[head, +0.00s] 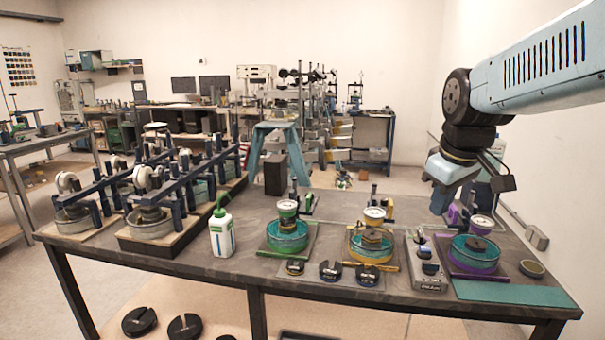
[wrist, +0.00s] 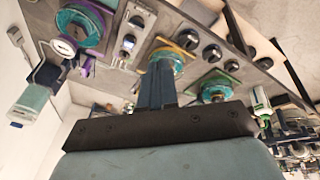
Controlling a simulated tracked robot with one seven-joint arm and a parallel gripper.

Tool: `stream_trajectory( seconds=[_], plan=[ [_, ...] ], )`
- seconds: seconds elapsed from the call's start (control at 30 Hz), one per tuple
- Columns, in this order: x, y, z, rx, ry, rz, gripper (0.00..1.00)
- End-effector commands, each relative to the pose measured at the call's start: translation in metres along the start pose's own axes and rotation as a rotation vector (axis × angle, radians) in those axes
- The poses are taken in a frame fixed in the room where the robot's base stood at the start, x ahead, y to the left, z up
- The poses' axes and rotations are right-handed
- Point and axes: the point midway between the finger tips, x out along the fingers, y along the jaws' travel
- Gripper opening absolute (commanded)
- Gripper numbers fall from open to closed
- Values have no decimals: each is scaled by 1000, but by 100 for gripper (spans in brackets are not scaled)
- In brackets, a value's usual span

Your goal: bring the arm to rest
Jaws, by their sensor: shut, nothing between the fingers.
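My arm (head: 535,65), pale blue with black joints, reaches in from the upper right in the head view. My gripper (head: 438,207) hangs at its end, fingers pointing down, above the table's right part, close to the purple-framed unit (head: 473,253) with a teal dish. The fingers are together and hold nothing. In the wrist view the gripper (wrist: 157,68) shows as one dark blue block in the middle, and the table seems to lie beyond it. It partly covers the yellow-framed unit (wrist: 172,58). I cannot tell the exact gap between fingertips and table.
The dark table (head: 330,215) carries a green-framed unit (head: 287,238), a yellow-framed unit (head: 371,240), a white bottle (head: 221,235), slotted black weights (head: 330,271), a grey control box (head: 426,262) and lever frames (head: 150,195) at left. A teal mat (head: 513,292) lies at front right.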

Motion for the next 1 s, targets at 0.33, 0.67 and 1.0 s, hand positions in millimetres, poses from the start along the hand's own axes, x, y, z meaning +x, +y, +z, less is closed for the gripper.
stream_trajectory(
  seconds=[0.33, 0.67, 1.0],
  plan=[
    [-19, -49, 53, 371, 134, 20, 0],
    [-20, -62, 69, 502, 178, 10, 0],
    [-20, -62, 69, 501, 177, 10, 0]
  ],
)
